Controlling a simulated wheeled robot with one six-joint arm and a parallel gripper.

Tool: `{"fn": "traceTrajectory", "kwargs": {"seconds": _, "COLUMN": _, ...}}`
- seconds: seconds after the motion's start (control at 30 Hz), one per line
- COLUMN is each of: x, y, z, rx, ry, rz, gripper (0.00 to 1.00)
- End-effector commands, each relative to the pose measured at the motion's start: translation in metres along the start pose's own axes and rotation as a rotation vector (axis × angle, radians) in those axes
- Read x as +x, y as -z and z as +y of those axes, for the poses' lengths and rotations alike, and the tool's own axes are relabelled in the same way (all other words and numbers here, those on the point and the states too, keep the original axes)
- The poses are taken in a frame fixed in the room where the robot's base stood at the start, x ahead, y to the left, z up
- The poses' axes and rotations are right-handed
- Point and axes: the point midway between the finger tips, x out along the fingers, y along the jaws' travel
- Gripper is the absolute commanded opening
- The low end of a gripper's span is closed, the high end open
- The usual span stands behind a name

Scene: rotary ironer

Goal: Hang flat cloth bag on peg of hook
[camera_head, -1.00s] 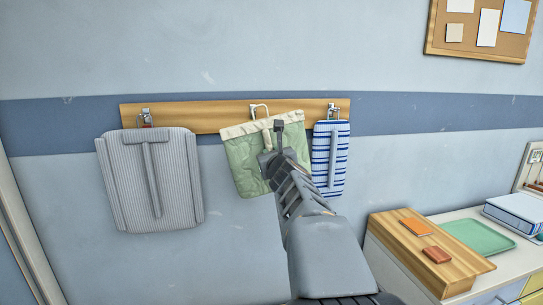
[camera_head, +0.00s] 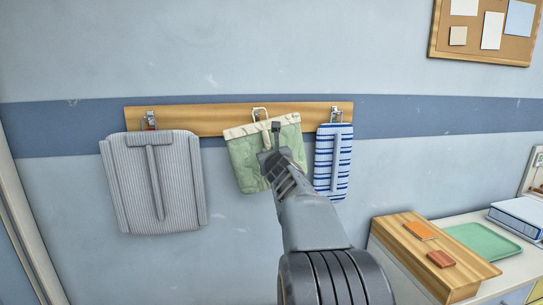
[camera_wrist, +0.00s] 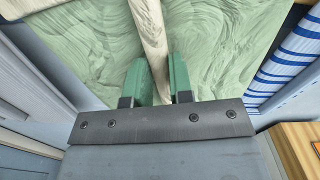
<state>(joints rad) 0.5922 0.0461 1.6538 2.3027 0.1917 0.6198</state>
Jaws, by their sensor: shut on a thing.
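The green flat cloth bag (camera_head: 247,163) with a cream top band is in front of the middle of the wooden hook rail (camera_head: 190,121). A pale loop shows above its band, at the middle hook (camera_head: 259,114); I cannot tell whether the loop is over the peg. My gripper (camera_head: 270,142) is in front of the bag. In the wrist view its green fingers (camera_wrist: 160,82) are shut on the cream strip (camera_wrist: 149,35) that runs down the bag's front. The bag hangs nearly upright, slightly tilted.
A grey striped bag (camera_head: 175,185) hangs at the left hook and a blue-striped bag (camera_head: 323,178) at the right hook, close beside the green one. A counter with a wooden board (camera_head: 411,261) and green tray (camera_head: 472,238) stands lower right. The wall below the bags is clear.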

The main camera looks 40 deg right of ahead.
Motion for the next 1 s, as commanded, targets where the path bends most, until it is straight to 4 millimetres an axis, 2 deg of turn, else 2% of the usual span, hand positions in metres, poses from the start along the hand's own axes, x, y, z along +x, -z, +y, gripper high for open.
{"fn": "traceTrajectory", "kwargs": {"seconds": 0.27, "x": 0.018, "y": 0.001, "z": 0.001, "rx": 0.000, "ry": -0.001, "rz": 0.000, "gripper": 0.00}}
{"fn": "traceTrajectory", "kwargs": {"seconds": 0.5, "x": 0.027, "y": 0.011, "z": 0.003, "rx": 0.000, "ry": 0.000, "rz": -0.001, "gripper": 0.00}}
{"fn": "traceTrajectory", "kwargs": {"seconds": 1.0, "x": 0.031, "y": 0.017, "z": 0.004, "rx": 0.000, "ry": 0.000, "rz": -0.002, "gripper": 0.00}}
